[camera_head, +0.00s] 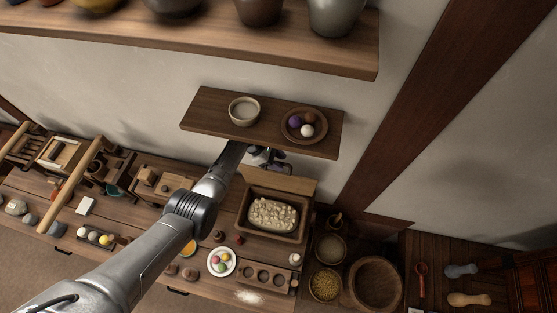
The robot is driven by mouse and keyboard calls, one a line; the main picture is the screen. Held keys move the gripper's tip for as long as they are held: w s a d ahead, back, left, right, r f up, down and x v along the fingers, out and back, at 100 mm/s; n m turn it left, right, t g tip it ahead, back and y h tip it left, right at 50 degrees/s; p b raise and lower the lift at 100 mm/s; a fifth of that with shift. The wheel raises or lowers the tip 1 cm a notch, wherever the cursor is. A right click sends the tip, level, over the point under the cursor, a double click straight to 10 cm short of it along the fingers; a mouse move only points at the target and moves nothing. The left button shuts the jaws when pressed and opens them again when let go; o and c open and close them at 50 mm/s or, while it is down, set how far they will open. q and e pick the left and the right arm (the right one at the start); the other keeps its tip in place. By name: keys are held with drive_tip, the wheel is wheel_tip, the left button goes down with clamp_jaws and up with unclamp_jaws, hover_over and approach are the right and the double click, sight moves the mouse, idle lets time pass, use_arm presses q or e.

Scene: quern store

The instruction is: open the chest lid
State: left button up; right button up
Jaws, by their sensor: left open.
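The wooden chest (243,226) stands on the bench right of centre, with pale lumpy contents (273,216) showing in it. Its lid (290,182) appears as a flat board along the back edge, raised clear of the opening. My left gripper (268,160) is open, just behind and above the lid, below the small wall shelf. The shelf partly hides it, and I cannot tell whether it touches the lid. My right gripper is not in view.
A plate of coloured balls (222,262) and a holed wooden block (263,274) lie before the chest. Baskets (326,284) stand to its right.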

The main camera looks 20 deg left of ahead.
use_arm(q)
drive_tip(key=p+v, duration=0.1)
drive_tip(key=v, duration=0.6)
drive_tip(key=shift+a+r, duration=0.2)
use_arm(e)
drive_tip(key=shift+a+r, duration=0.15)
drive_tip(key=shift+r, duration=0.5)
